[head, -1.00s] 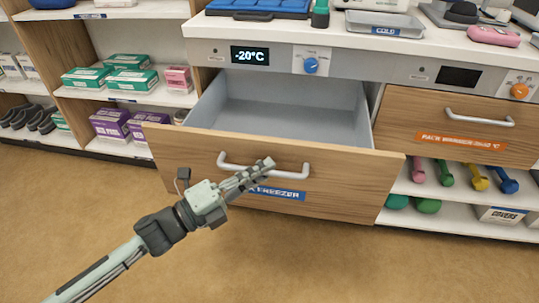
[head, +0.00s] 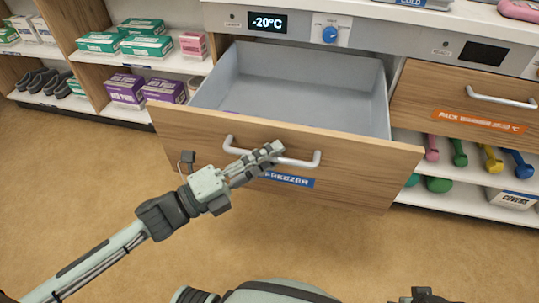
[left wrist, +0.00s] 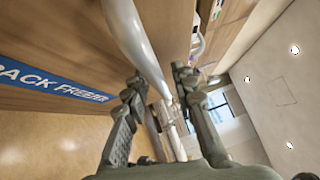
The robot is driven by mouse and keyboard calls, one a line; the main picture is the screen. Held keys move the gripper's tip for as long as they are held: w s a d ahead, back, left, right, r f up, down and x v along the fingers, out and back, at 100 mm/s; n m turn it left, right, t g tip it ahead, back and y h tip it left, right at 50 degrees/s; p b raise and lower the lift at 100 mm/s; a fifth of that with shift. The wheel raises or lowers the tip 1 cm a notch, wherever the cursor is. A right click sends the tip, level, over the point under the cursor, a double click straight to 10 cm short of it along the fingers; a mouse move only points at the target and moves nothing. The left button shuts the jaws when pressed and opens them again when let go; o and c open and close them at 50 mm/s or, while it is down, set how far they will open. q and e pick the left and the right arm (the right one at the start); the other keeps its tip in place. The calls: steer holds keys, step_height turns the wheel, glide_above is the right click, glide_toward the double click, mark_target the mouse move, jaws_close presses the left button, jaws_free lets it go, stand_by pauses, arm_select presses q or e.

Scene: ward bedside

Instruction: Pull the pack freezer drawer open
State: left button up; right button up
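The pack freezer drawer (head: 350,172) has a wood front and a grey inside, and stands well out from the cabinet. Its blue label (head: 288,180) is partly covered by my left gripper; it reads "PACK FREEZER" in the left wrist view (left wrist: 52,82). My left gripper (head: 270,152) is at the middle of the silver bar handle (head: 316,158). My right gripper is not clearly in view.
A second wood drawer (head: 450,92) with an orange label is shut at the right. Dumbbells (head: 490,158) lie on the shelf below it. Shelves with boxes (head: 146,47) stand at the left. The brown floor (head: 330,245) before the drawer is clear.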

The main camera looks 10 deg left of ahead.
arm_select(q)
steer(key=shift+s, duration=0.1)
arm_select(e)
steer(key=shift+s, duration=0.1)
arm_select(q)
steer(key=v, duration=1.2)
arm_select(e)
steer(key=shift+a, duration=0.1)
